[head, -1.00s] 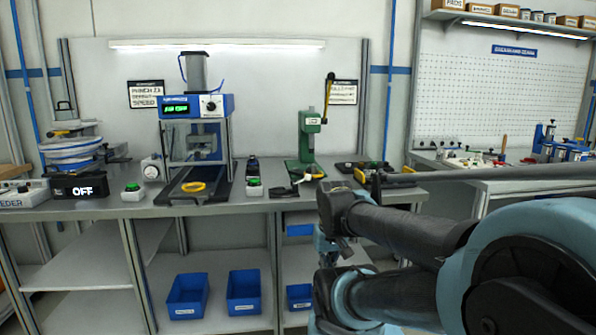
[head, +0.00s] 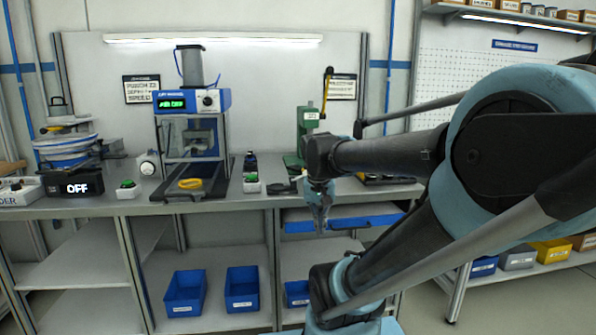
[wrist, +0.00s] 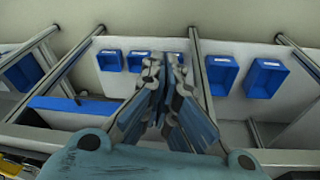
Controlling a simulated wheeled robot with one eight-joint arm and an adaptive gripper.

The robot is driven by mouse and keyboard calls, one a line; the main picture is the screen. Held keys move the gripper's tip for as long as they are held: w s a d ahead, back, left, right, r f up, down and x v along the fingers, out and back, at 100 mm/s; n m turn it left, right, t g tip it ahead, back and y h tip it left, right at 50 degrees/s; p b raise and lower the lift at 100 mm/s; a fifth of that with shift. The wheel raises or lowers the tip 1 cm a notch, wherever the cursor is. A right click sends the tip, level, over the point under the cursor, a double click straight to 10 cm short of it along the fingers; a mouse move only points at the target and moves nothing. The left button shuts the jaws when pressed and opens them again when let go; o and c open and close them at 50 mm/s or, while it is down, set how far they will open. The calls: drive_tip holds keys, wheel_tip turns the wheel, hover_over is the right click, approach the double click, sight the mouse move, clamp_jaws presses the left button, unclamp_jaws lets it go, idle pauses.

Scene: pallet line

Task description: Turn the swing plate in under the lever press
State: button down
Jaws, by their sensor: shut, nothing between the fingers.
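My gripper (head: 320,228) hangs pointing down in front of the bench edge, apart from the press. It is shut and empty. In the wrist view the closed fingers (wrist: 172,75) are over the shelves below the bench.
The blue-topped press (head: 192,102) with a yellow ring (head: 190,184) stands left on the bench (head: 230,202). A blue drawer (head: 340,222) and several blue bins (head: 186,292) sit below the bench top.

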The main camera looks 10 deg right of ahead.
drive_tip(key=w+a+r+m+h, duration=0.1)
drive_tip(key=w+r, duration=0.4)
drive_tip(key=w, duration=0.5)
drive_tip(key=w+a+r+m+h, duration=0.1)
drive_tip(key=w+a+r+m, duration=0.3)
drive_tip(key=w, duration=0.6)
drive_tip(key=w+a+r+m+h, duration=0.1)
drive_tip(key=w+a+r+m, duration=0.2)
drive_tip(key=w+r, duration=0.3)
drive_tip(key=w, duration=0.5)
drive_tip(key=shift+m+t, duration=0.3)
drive_tip(key=shift+t, duration=0.1)
drive_tip(key=shift+a+f, duration=0.1)
drive_tip(key=x, duration=0.9)
drive_tip(key=shift+f, duration=0.15)
drive_tip(key=d, duration=0.1)
drive_tip(key=w+d, duration=0.1)
drive_tip(key=shift+w+d, duration=0.25)
drive_tip(key=shift+d, duration=0.15)
drive_tip(key=shift+w+d, duration=0.35)
drive_tip(key=shift+d, duration=0.15)
